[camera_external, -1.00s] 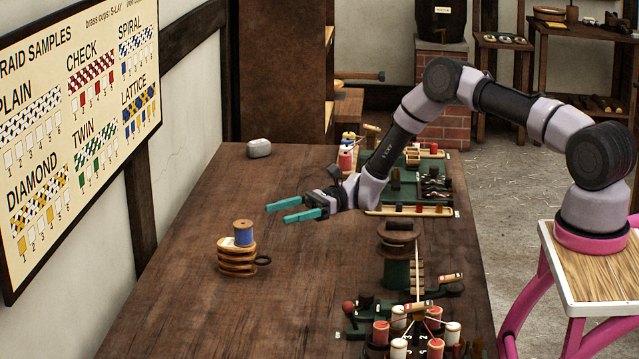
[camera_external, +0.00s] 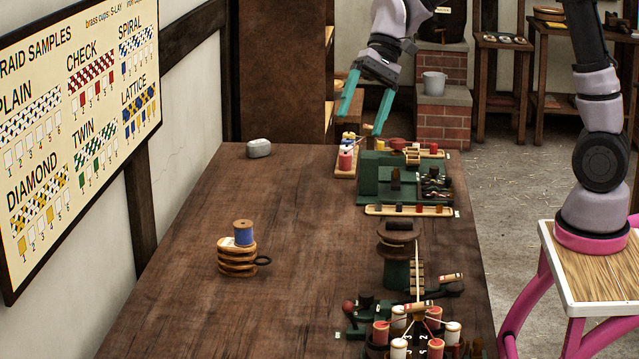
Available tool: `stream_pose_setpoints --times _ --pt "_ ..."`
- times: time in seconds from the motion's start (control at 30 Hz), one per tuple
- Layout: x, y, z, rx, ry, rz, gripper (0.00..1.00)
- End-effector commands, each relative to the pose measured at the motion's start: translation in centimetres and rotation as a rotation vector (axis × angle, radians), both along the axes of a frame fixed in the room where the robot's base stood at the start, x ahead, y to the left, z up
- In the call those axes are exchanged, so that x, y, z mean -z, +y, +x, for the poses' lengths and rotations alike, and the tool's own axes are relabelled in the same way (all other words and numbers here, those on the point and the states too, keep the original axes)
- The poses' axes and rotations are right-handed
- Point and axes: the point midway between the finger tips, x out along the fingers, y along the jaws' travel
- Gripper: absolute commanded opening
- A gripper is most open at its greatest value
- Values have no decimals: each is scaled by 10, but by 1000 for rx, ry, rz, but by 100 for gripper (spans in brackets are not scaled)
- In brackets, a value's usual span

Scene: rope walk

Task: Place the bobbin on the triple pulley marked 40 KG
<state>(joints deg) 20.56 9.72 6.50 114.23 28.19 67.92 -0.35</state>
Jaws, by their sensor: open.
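A blue bobbin (camera_external: 243,233) with wooden ends stands upright on top of the wooden triple pulley (camera_external: 237,261) on the left half of the table. The pulley is a stack of rounded wooden discs with a dark ring at its right side. Its marking is too small to read. My gripper (camera_external: 362,108) is open and empty, its teal fingers pointing down. It is raised over the far end of the table, well away from the bobbin and pulley.
A green braiding bench (camera_external: 375,176) with bobbins and trays stands at the far right of the table (camera_external: 190,310). A dark spool stand (camera_external: 398,240) and a carousel of red and white bobbins (camera_external: 415,335) stand nearer. A grey object (camera_external: 259,148) lies at the far left. The table's middle is clear.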

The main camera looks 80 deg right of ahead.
Motion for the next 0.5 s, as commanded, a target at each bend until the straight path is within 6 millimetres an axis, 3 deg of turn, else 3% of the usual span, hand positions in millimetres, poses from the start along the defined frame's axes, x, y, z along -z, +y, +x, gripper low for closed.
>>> stream_pose_setpoints --times 0.03,0.2,0.5 --pt "-16 10 -22 -39 -39 -63 87" --pt "-47 27 -92 -160 -164 -265 87" --pt "-71 30 -205 -334 -412 -569 87"
